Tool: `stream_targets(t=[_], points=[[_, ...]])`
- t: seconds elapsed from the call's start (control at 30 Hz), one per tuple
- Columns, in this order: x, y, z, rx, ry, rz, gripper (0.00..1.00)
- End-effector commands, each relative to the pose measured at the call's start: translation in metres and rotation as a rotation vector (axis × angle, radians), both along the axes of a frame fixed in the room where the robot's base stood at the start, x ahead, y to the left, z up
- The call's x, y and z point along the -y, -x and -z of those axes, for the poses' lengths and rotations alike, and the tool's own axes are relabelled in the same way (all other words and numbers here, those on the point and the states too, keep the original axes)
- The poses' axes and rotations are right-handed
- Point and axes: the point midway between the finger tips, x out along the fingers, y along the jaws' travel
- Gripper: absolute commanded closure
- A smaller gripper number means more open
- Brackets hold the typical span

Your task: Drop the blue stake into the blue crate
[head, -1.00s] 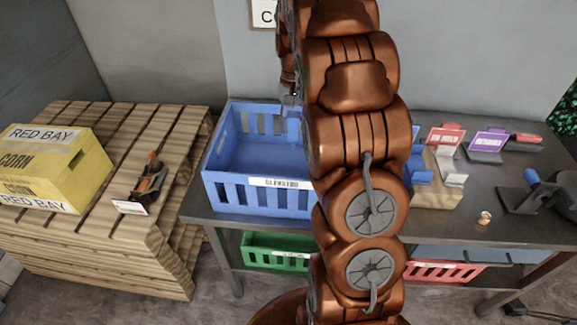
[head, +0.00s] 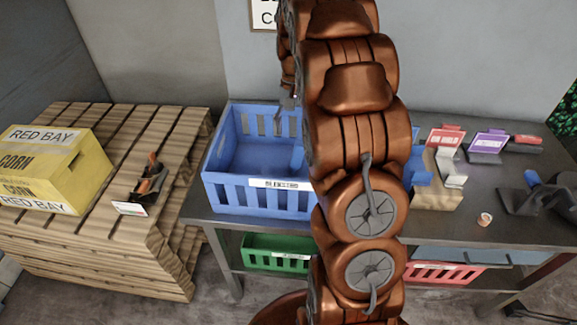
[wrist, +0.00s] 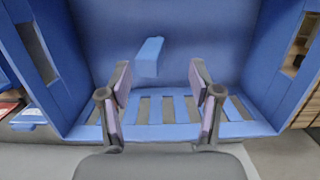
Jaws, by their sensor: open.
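The blue crate (head: 232,181) stands on the dark table, left of my arm, with slotted walls and a white label on its front. It also fills most of the wrist view (wrist: 225,30). The blue stake (wrist: 149,57) shows as a short blue block inside the crate's outline, beyond my fingertips and apart from them. In the head view the stake (head: 297,159) is low inside the crate at its right, partly hidden by my arm. I cannot tell whether it touches the crate floor. My gripper (wrist: 160,80) is open and empty above the crate.
A yellow corn box (head: 45,170) and a dark tool with orange parts (head: 149,182) sit on the wooden pallets at left. Green (head: 262,252) and red (head: 440,272) crates are on the lower shelf.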

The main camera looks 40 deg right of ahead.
Motion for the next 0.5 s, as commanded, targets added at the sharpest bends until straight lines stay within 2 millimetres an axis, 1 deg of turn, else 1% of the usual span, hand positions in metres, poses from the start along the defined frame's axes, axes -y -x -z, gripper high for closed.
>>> stream_targets(t=[0.17,0.5], points=[[0.002,-0.003,-0.017,0.004,0.002,-0.001,0.37],[0.007,-0.009,-0.066,0.003,0.001,0.0,0.37]])
